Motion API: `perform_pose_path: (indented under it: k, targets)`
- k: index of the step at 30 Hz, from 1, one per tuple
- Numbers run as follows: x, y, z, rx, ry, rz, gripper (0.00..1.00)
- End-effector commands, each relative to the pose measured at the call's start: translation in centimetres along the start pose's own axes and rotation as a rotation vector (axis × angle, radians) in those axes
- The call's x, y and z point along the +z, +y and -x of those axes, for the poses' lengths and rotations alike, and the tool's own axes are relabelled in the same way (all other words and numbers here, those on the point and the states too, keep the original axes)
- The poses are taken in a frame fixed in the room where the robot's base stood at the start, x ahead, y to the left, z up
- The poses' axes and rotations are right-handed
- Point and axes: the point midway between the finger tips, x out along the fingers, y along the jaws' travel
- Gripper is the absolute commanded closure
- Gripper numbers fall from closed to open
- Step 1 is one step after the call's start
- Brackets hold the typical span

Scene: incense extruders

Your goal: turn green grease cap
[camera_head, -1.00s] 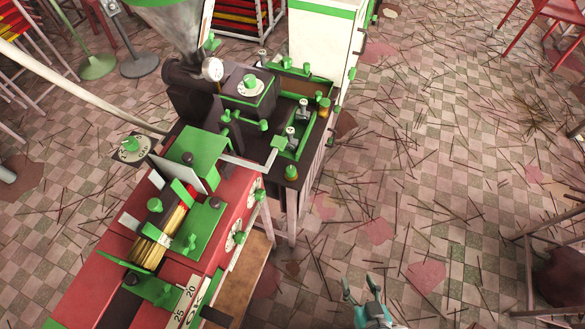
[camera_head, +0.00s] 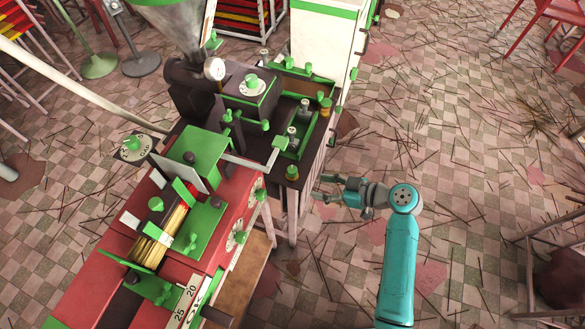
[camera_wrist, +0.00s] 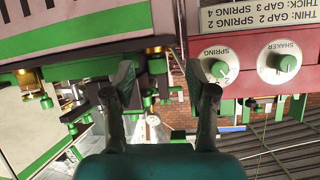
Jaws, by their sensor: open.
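Two green caps on brass-coloured bases look like grease caps. One (camera_head: 291,172) stands on the near right corner of the dark machine table; the other (camera_head: 325,104) stands farther back by the green-rimmed tray. I cannot tell which one the task means. My gripper (camera_head: 319,188) is open and empty, pointing left, just right of the near cap and apart from it. In the wrist view, which looks upside down, my two fingers (camera_wrist: 165,88) stand wide apart. A green cap with brass (camera_wrist: 157,64) shows beyond them, between the tips.
The red machine (camera_head: 228,204) with green plates and dials is at left. In the wrist view, the SPRING knob (camera_wrist: 219,69) and SHAKER knob (camera_wrist: 287,63) are at right. A pressure gauge (camera_head: 213,69) stands behind. Open tiled floor with scattered sticks lies right of the machine.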

Motion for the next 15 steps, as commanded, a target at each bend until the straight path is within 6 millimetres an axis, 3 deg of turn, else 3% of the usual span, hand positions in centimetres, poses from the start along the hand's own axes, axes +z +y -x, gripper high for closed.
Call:
perform_pose_path:
  k: [1, 6, 11, 15]
  targets:
    - [-1.4, 0.9, 0.3, -0.033, 0.014, 0.041, 0.44]
    - [-4.0, 2.0, 1.2, -0.123, 0.048, 0.139, 0.44]
    - [-4.8, 2.1, 1.2, -0.153, 0.059, 0.171, 0.44]
    - [-4.8, 1.8, 0.0, -0.157, 0.059, 0.172, 0.44]
